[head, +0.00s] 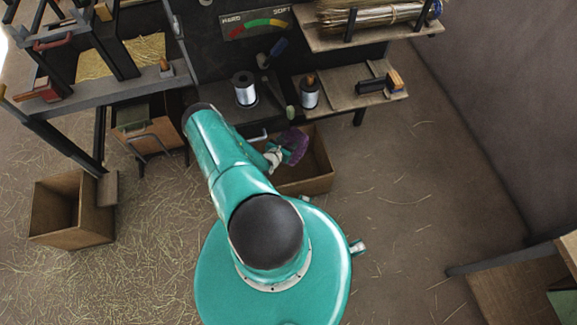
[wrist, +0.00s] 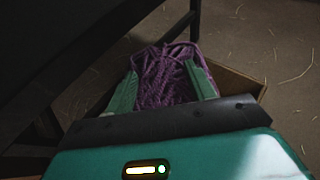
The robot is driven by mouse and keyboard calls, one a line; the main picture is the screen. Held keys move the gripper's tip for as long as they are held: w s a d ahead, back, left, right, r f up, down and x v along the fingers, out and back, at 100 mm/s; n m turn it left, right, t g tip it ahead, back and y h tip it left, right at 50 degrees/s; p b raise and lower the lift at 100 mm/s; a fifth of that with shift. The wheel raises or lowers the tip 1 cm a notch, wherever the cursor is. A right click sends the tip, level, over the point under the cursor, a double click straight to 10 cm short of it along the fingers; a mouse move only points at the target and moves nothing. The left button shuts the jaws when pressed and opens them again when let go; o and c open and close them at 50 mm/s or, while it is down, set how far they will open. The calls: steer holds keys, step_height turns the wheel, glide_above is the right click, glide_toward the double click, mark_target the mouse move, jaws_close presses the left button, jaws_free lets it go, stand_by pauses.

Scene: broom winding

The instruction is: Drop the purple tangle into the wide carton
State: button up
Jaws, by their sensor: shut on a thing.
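The purple tangle (head: 297,143) is a bundle of purple strands. In the wrist view the tangle (wrist: 165,78) sits between the two green fingers of my gripper (wrist: 163,88), which is shut on it. In the head view my gripper (head: 277,155) holds it over the low, wide brown carton (head: 308,186) under the bench. The carton's rim also shows behind the tangle in the wrist view (wrist: 236,84). My arm hides the carton's left part. I cannot tell how far the tangle is above the carton's floor.
A taller open carton (head: 72,212) stands on the straw-strewn floor at the left. Wire spools (head: 245,90) and a shelf (head: 350,85) are above the wide carton. A dark bench leg (wrist: 195,20) is close beyond the tangle.

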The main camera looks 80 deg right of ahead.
steer(key=shift+a+f, duration=0.15)
steer(key=shift+f, duration=1.7)
steer(key=o, duration=1.4)
steer(key=shift+o, duration=0.2)
steer(key=v, duration=1.3)
steer(key=shift+a+r, duration=0.2)
steer(key=shift+a, duration=0.15)
steer(key=shift+w, duration=0.15)
